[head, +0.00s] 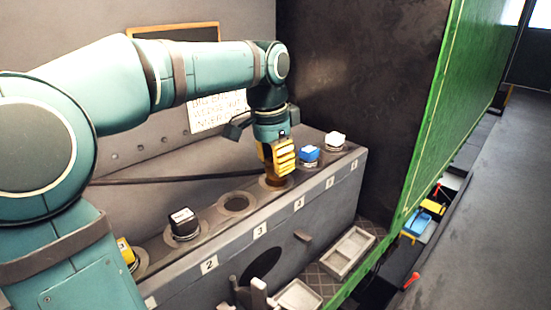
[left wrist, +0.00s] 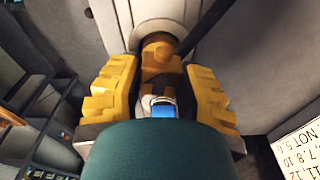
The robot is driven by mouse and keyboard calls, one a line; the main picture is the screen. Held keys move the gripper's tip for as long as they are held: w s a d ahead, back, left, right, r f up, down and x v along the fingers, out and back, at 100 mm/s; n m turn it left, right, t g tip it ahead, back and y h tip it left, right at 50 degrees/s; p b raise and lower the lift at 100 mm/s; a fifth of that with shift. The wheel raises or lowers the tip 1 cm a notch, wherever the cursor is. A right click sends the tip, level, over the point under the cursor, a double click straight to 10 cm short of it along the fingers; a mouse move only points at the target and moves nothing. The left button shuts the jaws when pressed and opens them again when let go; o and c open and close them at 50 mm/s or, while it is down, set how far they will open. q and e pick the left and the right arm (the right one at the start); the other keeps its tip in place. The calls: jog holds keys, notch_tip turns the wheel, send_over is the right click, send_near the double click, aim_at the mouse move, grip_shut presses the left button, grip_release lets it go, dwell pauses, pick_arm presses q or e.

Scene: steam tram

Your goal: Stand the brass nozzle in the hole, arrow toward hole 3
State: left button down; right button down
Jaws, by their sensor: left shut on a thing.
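The brass nozzle (head: 277,184) is at hole 4, directly below my left gripper (head: 278,160). My left gripper is shut on it. In the left wrist view the nozzle (left wrist: 157,58) shows between the yellow fingers (left wrist: 157,88), with a pale round rim behind it. The nozzle looks upright at the hole, but how deep it sits cannot be told. I cannot make out its arrow. Hole 3 (head: 237,203) is the empty round opening next to it, nearer in the head view. My right gripper is not in view.
A black-and-white-topped piece (head: 183,220) stands at hole 2. A blue-topped piece (head: 309,154) and a white-topped piece (head: 335,139) stand beyond the nozzle. A yellow piece (head: 125,252) is partly hidden by my arm. A grey tray (head: 348,253) lies below the console.

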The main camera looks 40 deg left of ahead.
pick_arm(q)
jog(key=c, duration=0.6)
grip_release()
jog(key=o, duration=0.6)
jog(key=shift+r+p, duration=1.3)
jog(key=shift+r, duration=0.05)
jog(key=shift+r+p, duration=2.3)
jog(key=shift+r, duration=0.1)
